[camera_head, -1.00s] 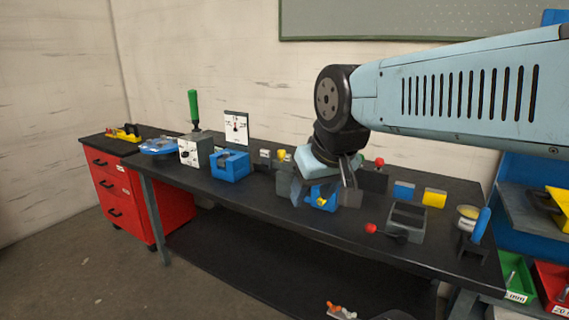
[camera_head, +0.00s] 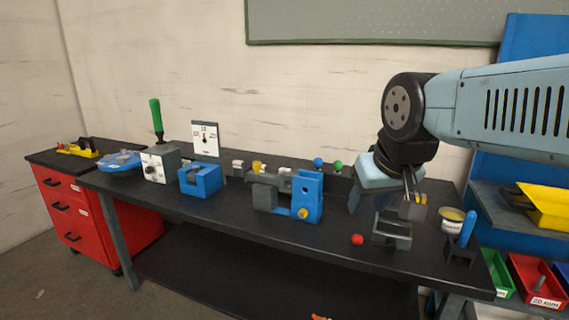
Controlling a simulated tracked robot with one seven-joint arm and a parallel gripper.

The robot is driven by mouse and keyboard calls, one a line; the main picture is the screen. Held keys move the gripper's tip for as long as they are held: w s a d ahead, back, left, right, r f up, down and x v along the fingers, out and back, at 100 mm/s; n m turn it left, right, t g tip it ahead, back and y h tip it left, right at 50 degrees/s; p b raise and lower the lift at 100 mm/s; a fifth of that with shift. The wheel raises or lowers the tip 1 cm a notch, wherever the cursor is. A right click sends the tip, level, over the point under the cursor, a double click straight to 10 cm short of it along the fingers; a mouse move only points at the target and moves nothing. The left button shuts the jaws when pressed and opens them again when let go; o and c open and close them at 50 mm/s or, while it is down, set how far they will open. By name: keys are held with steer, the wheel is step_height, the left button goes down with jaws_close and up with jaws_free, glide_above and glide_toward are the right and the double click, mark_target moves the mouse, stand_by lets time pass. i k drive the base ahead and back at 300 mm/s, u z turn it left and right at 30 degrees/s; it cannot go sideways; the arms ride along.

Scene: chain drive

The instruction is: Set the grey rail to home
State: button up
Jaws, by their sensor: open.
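A grey bar (camera_head: 270,179) lies across the top of a grey and blue fixture near the middle of the bench. It ends at an upright blue block (camera_head: 307,193) with a yellow knob (camera_head: 303,213) low on its front. I cannot tell for certain whether this bar is the grey rail. A grey box-shaped fixture (camera_head: 391,236) stands to the right, with a red ball knob (camera_head: 357,239) at its left. My gripper (camera_head: 384,203) is open, pointing down above and behind this fixture, and partly hides what is there. Contact cannot be told.
A blue vise-like block (camera_head: 200,180), a grey box with a green handle (camera_head: 155,121) and a dial card (camera_head: 205,139) stand left. A tin (camera_head: 451,219) and a blue-handled tool (camera_head: 467,228) stand right. Blue and green balls rise behind the middle fixture.

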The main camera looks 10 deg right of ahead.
mark_target(281, 180)
steer(key=z, duration=1.3)
steer(key=k, duration=1)
steer(key=u, duration=0.75)
steer(key=i, duration=1)
steer(key=u, duration=0.1)
